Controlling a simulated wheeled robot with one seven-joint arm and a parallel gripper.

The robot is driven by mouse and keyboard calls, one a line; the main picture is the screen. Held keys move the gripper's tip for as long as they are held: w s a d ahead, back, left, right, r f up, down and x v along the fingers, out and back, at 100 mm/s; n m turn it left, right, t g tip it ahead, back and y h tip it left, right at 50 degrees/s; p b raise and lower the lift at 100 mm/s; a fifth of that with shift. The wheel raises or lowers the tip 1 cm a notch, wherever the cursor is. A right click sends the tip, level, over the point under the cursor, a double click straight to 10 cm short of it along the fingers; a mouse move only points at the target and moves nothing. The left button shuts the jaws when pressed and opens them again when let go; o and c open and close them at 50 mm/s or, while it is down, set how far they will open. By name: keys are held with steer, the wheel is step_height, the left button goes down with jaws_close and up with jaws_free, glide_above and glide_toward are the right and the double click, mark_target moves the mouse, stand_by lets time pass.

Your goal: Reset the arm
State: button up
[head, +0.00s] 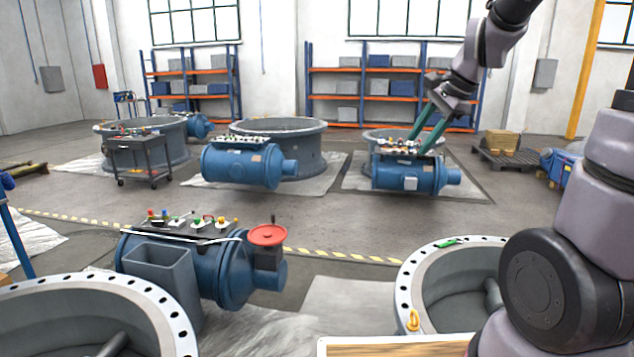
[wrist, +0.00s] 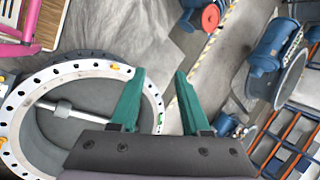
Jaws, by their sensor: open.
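My gripper (head: 424,132) hangs in the air at the upper right of the head view, on my raised arm. Its two green fingers are apart with nothing between them. In the wrist view my gripper (wrist: 160,85) is also open and empty, with the floor showing between the fingers. In the head view the fingers overlap a far blue cylinder, but I cannot tell how far apart they are in depth.
A blue cylinder (head: 205,262) with a red handwheel (head: 267,235) stands at left centre. Flanged grey rings lie front left (head: 150,295) and front right (head: 408,290). A black cart (head: 140,160) and shelves (head: 335,85) stand farther back. The middle floor is open.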

steer(key=s+r+n+t, duration=0.1)
steer(key=s+r+n, duration=0.1)
steer(key=s, duration=0.3)
steer(key=s+r+n+h, duration=0.1)
steer(key=s+r+n, duration=0.1)
steer(key=s+n, duration=0.2)
steer(key=s+d+r+n+t+h, duration=0.1)
steer(key=s+r+n, duration=0.1)
steer(key=s, duration=0.5)
steer(key=shift+s+r+n+t, duration=0.15)
steer(key=shift+r+n+t, duration=0.2)
steer(key=shift+n, duration=0.35)
